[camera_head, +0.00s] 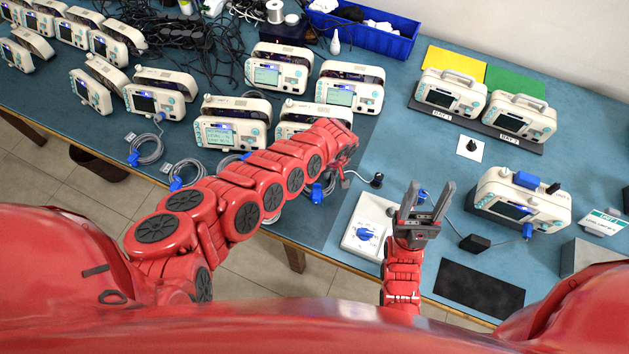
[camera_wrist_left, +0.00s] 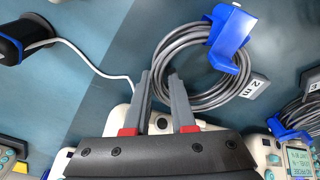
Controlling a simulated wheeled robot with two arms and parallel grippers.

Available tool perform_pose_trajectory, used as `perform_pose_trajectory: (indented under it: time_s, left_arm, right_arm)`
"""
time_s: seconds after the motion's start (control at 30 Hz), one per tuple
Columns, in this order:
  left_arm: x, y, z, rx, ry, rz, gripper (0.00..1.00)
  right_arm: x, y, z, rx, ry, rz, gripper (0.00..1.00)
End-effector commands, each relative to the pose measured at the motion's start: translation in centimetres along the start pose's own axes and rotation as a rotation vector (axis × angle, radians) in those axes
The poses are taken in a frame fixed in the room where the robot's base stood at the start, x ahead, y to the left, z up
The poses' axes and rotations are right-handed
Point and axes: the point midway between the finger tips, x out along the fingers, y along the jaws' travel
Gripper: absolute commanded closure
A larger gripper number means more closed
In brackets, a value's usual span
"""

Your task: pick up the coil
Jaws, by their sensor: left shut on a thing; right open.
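A grey cable coil (camera_wrist_left: 215,97) with a blue clip (camera_wrist_left: 230,42) and a "2 m" tag (camera_wrist_left: 256,86) lies on the blue bench in the left wrist view. In the head view this coil (camera_head: 328,187) is partly hidden by my left gripper (camera_head: 345,178). In the left wrist view my left gripper (camera_wrist_left: 160,76) has its fingertips on either side of the coil's left strands and is shut on them. My right gripper (camera_head: 426,192) is open and empty, pointing up the picture, right of the white box with a blue knob (camera_head: 362,232).
Other coils (camera_head: 148,149) lie along the front edge to the left, before several white monitors (camera_head: 230,132). A dark probe (camera_head: 376,181) with a white cable stands beside my left gripper. Another monitor (camera_head: 535,208) and a black mat (camera_head: 478,289) are at right.

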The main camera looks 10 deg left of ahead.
Motion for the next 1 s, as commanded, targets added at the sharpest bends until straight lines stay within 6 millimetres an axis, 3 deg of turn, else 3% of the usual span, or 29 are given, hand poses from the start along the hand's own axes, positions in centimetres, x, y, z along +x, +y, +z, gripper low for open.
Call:
perform_pose_trajectory:
  time_s: [0.53,1.0]
  left_arm:
    - [-0.7,-0.1,-0.2,-0.002,0.000,0.001,1.00]
    - [-5.9,0.0,-1.1,-0.002,0.003,0.002,1.00]
  right_arm:
    - [0.2,0.0,0.0,0.000,0.000,0.000,0.44]
    - [0.2,0.0,0.0,0.000,0.000,0.000,0.44]
